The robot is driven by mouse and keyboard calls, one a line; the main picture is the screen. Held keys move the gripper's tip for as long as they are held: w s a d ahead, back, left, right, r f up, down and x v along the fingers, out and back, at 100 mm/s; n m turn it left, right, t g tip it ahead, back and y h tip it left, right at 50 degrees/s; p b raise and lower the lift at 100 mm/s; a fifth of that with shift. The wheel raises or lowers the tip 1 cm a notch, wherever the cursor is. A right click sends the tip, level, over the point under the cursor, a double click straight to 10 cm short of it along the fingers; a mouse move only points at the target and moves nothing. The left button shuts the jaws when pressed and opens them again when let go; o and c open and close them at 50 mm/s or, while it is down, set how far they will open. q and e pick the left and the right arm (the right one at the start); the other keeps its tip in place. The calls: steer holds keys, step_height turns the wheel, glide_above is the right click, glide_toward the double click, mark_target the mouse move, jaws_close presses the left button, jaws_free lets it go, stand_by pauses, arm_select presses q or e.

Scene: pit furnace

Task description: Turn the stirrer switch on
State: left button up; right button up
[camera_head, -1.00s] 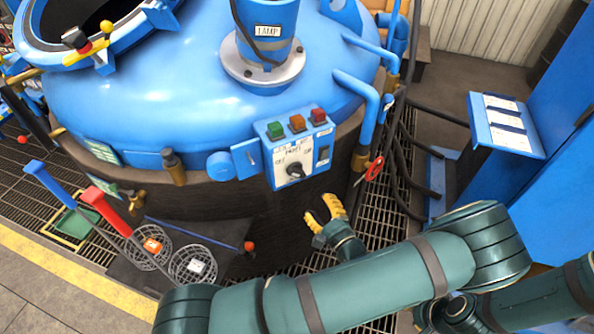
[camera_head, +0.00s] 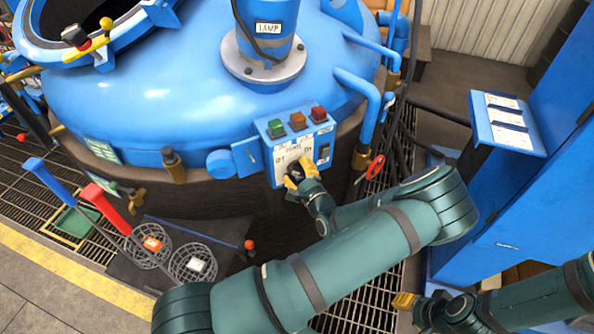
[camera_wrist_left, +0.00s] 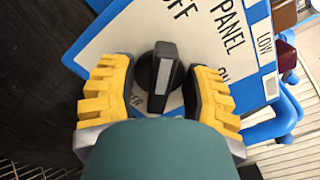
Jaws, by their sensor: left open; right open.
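The control panel (camera_head: 270,158) is a blue box with a white face on the side of the blue vessel. Its black rotary knob (camera_wrist_left: 158,82) has a pale strip, upright in the left wrist view. Printed words by it include PANEL and OFF; a label near its base is mostly covered. My left gripper (camera_head: 298,176) is open at the panel, its yellow fingers on either side of the knob with gaps visible. In the head view the gripper largely hides the knob. My right gripper (camera_head: 405,300) is open and empty at the lower right, away from the panel.
Green (camera_head: 276,128), orange (camera_head: 298,121) and red (camera_head: 319,114) buttons sit atop the panel. A dark rocker switch (camera_head: 323,153) is at its right. A red valve wheel (camera_head: 375,168) and pipes stand close right. Wire baskets (camera_head: 192,265) lie lower left.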

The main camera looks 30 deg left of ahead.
arm_select(q)
steer(key=shift+o, duration=0.2)
jaws_close()
steer(key=shift+r, duration=0.1)
steer(key=shift+r+m+p, duration=0.1)
steer(key=shift+m+p, duration=0.7)
steer(key=shift+m, duration=0.2)
steer(key=m+p, duration=0.2)
steer(key=m, duration=0.1)
steer(key=shift+w+m, duration=0.1)
steer(key=shift+m, duration=0.2)
steer(key=m+p, duration=0.1)
steer(key=m, duration=0.1)
steer(key=shift+m, duration=0.4)
steer(key=m+p, duration=0.1)
steer(key=m, duration=0.2)
steer(key=shift+w+m, duration=0.1)
steer(key=shift+m, duration=0.2)
steer(key=m+p, duration=0.1)
steer(key=m, duration=0.5)
steer(key=shift+w+d, duration=0.1)
